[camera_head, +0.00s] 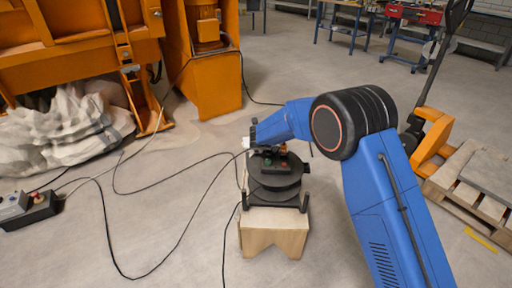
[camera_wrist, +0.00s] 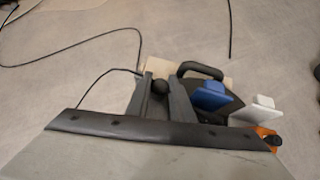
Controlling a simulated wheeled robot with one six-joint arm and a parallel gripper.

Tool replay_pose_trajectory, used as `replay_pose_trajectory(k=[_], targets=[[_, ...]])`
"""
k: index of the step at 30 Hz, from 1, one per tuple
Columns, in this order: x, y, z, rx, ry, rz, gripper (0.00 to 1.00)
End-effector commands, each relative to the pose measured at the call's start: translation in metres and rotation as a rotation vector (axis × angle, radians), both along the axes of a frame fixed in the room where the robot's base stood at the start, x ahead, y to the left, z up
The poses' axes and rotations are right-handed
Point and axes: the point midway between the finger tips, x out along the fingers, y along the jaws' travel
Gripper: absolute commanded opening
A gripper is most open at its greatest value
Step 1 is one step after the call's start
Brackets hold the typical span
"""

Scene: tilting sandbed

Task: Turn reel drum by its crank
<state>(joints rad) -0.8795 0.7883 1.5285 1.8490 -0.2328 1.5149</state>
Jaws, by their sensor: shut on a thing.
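The reel drum (camera_head: 275,180) is a black cable reel on a wooden block in the head view, with small coloured parts on its top. In the wrist view part of the dark reel (camera_wrist: 230,111) shows, with a blue and a white socket lid. The crank's round black knob (camera_wrist: 160,86) sits between the two grey fingers of my gripper (camera_wrist: 161,95), which is shut on it. In the head view my gripper is over the reel's top, and the crank is hard to make out there. Part of the reel is hidden behind my wrist's dark edge in the wrist view.
The wooden block (camera_head: 273,234) stands on open concrete floor. Black cables run across the floor to a control box (camera_head: 32,209) at the left. An orange machine (camera_head: 75,45) and a crumpled pale sheet (camera_head: 62,130) are behind left. A pallet (camera_head: 470,190) is at the right.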

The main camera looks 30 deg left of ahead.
Motion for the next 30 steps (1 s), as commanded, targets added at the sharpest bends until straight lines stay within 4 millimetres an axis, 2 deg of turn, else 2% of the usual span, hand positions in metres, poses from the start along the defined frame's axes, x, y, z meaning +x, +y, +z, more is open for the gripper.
replay_pose_trajectory(k=[2, 3, 5, 19, 30], targets=[[0.000, -0.001, -0.001, -0.001, 0.000, -0.001, 0.00], [0.000, -0.001, -0.001, -0.001, 0.000, -0.001, 0.25], [0.000, -0.001, -0.001, -0.002, 0.000, 0.000, 0.39], [-0.002, -0.001, 0.000, -0.002, 0.000, 0.023, 0.39], [-0.031, 0.002, 0.000, -0.002, 0.002, 0.267, 0.39]])
